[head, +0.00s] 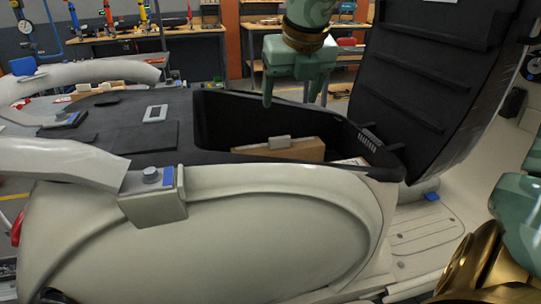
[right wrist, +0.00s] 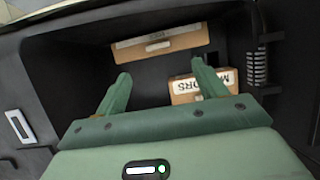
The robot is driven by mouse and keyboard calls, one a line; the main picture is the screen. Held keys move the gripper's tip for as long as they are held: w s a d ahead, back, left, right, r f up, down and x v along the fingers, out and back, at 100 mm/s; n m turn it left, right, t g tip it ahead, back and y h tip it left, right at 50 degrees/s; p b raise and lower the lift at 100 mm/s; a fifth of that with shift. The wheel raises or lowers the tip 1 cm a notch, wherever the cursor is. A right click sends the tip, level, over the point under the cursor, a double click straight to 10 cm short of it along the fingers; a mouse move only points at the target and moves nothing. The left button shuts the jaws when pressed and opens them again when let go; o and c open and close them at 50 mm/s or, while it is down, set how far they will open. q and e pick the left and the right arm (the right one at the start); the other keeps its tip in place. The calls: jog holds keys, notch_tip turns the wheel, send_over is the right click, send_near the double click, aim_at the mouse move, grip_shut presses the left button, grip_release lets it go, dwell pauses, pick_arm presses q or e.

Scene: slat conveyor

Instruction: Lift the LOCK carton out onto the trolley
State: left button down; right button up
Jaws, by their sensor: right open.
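A cream body shell (head: 250,235) has an open black compartment (head: 225,120). A brown carton with a grey tab (head: 303,150) lies inside, and it also shows in the right wrist view (right wrist: 190,36). My right gripper (head: 292,98) is open and empty above the compartment, fingers down; in the right wrist view (right wrist: 161,72) one finger partly covers the second carton. My left gripper is not in view.
A ribbed black lid (head: 425,85) stands open on the right. White curved arms (head: 60,160) reach over the shell from the left, ending in a grey block (head: 152,205). Workbenches (head: 150,45) stand behind. No trolley is recognisable.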

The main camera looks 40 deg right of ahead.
jog(key=b, duration=0.2)
send_over(280, 138)
jog(key=s, duration=0.2)
notch_tip(280, 138, down, 6)
jog(key=shift+w+a+f, duration=0.15)
jog(key=shift+f, duration=0.3)
jog(key=x, duration=0.1)
jog(key=b+x, duration=0.1)
jog(key=x, duration=0.1)
jog(key=a+x, duration=0.1)
jog(key=shift+d+f+b, duration=0.25)
jog(key=shift+f+b, duration=0.1)
jog(key=shift+b, duration=0.05)
jog(key=shift+w+d+f, duration=0.1)
jog(key=shift+w+f, duration=0.1)
jog(key=shift+f, duration=0.1)
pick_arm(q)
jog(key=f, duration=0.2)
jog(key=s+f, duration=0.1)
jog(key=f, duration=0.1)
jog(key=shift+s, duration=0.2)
pick_arm(e)
jog(key=shift+s+r, duration=0.1)
jog(key=shift+r, duration=0.05)
jog(key=c, duration=1.4)
